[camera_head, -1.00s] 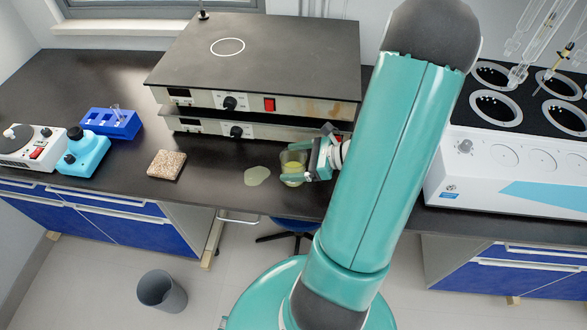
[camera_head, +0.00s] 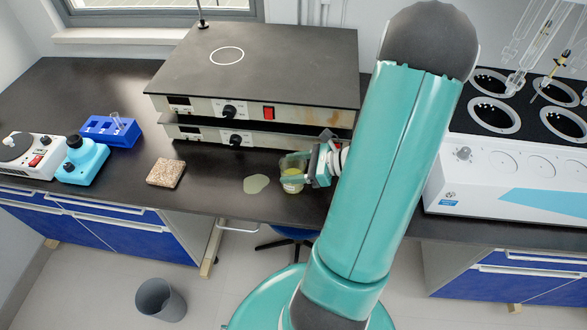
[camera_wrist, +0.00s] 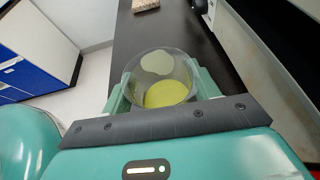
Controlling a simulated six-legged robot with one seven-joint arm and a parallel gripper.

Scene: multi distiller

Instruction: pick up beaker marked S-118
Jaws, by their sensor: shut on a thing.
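A clear glass beaker (camera_head: 292,176) with yellow-green liquid is at the front of the dark bench, below the stacked hot plates. A pale label shows on it, but the marking is too small to read. My gripper (camera_head: 296,172) comes from the right with a finger on each side of the beaker and is shut on it. In the wrist view the beaker (camera_wrist: 162,78) is between the two teal fingers (camera_wrist: 158,90), seen from above with its liquid inside. I cannot tell whether its base touches the bench.
The stacked hot plates (camera_head: 262,70) stand behind. A cork-like block (camera_head: 166,173), blue tube rack (camera_head: 110,131) and teal device (camera_head: 82,162) are left. A white multi-well bath (camera_head: 505,172) is right. A bin (camera_head: 160,299) stands on the floor.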

